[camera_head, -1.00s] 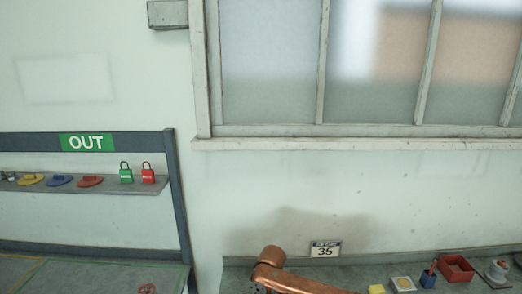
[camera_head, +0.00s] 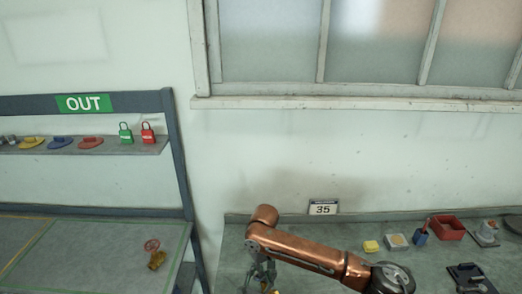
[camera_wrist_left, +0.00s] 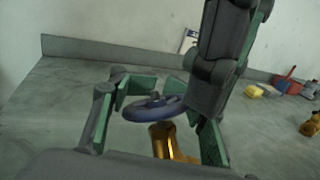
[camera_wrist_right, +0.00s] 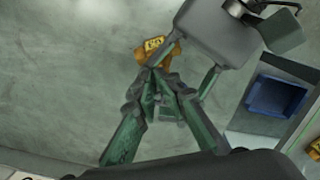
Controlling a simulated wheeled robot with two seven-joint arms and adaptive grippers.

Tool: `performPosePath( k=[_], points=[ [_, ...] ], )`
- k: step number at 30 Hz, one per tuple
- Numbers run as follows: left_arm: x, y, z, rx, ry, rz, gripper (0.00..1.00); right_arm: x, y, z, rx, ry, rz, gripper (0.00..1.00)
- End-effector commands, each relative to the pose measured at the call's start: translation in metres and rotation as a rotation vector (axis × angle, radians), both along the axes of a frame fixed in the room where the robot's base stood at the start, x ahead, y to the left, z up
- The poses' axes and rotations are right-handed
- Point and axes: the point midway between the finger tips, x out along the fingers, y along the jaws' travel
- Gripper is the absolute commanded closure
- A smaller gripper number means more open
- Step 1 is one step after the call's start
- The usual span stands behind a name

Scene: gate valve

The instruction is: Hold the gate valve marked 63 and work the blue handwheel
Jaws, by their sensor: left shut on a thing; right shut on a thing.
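The blue handwheel (camera_wrist_left: 155,108) sits between the fingers of my left gripper (camera_wrist_left: 155,125) in the left wrist view, which is shut on it. A brass stem or body (camera_wrist_left: 172,145) shows below the wheel. In the right wrist view, my right gripper (camera_wrist_right: 162,88) is shut on the brass gate valve (camera_wrist_right: 155,48); its small raised mark looks like 63 but is hard to read. In the head view, a copper arm (camera_head: 300,250) covers much of the work area, and only a gripper and a bit of brass show at the bottom edge.
A sign reading 35 (camera_head: 323,208) stands behind. A red-wheeled brass valve (camera_head: 155,255) lies on the left table under the OUT sign (camera_head: 85,103).

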Motion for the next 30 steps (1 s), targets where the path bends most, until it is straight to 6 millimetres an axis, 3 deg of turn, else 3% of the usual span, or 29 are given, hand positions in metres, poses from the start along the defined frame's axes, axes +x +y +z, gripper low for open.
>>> performPosePath(
  k=[1, 6, 30],
  points=[
    [-0.0036, -0.0115, 0.0047, -0.001, -0.009, -0.022, 1.00, -0.0037, 0.0113, -0.0014, 0.020, 0.002, 0.012, 1.00],
    [-0.0035, -0.0114, 0.0054, -0.001, -0.010, -0.022, 1.00, -0.0053, 0.0162, -0.0022, 0.020, 0.004, 0.013, 1.00],
    [-0.0014, -0.0041, 0.0018, 0.001, -0.004, -0.009, 1.00, -0.0089, 0.0125, 0.0017, 0.010, 0.001, 0.006, 1.00]
  ],
)
